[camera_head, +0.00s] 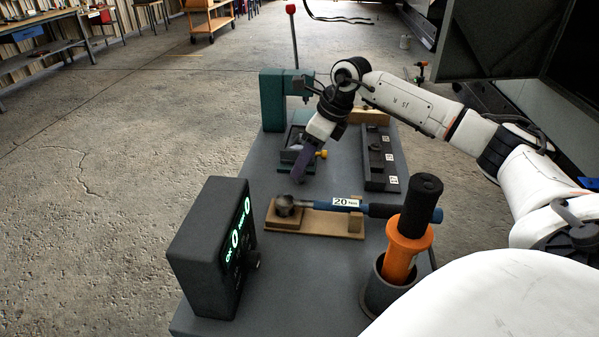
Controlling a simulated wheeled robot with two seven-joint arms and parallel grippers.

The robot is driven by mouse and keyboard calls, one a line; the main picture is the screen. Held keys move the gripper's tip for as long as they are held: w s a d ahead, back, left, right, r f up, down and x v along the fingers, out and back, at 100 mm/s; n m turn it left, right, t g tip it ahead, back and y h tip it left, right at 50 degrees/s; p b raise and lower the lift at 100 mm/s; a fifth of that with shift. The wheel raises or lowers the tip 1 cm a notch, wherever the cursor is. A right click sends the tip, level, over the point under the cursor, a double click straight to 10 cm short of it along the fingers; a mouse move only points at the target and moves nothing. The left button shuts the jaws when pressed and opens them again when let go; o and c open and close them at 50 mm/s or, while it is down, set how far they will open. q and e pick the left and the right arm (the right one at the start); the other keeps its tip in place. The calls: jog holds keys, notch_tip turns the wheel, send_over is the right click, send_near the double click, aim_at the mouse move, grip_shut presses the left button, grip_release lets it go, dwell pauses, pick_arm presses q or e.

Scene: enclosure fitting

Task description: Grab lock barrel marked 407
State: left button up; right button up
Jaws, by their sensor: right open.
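A dark tray (376,170) with small white labels along its right side stands at the right of the grey table. Small dark parts (375,147) sit in it, likely the lock barrels. The label writing is too small to read, so I cannot tell which one is 407. My right gripper (303,168) reaches in from the right over the table, pointing down, to the left of the tray and apart from it. It is open, with no part visible in it. My left gripper is out of view.
A green press-like machine (272,100) stands at the back left. A blue-handled torque wrench (375,209) marked 20 lies on a wooden rest (310,221). An orange-and-black tool (408,240) stands in a dark cup (380,296). A black display box (205,250) is front left.

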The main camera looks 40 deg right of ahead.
jog(key=shift+x, duration=1.05)
jog(key=shift+c, duration=0.4)
jog(key=c, duration=1.1)
jog(key=shift+r, duration=0.1)
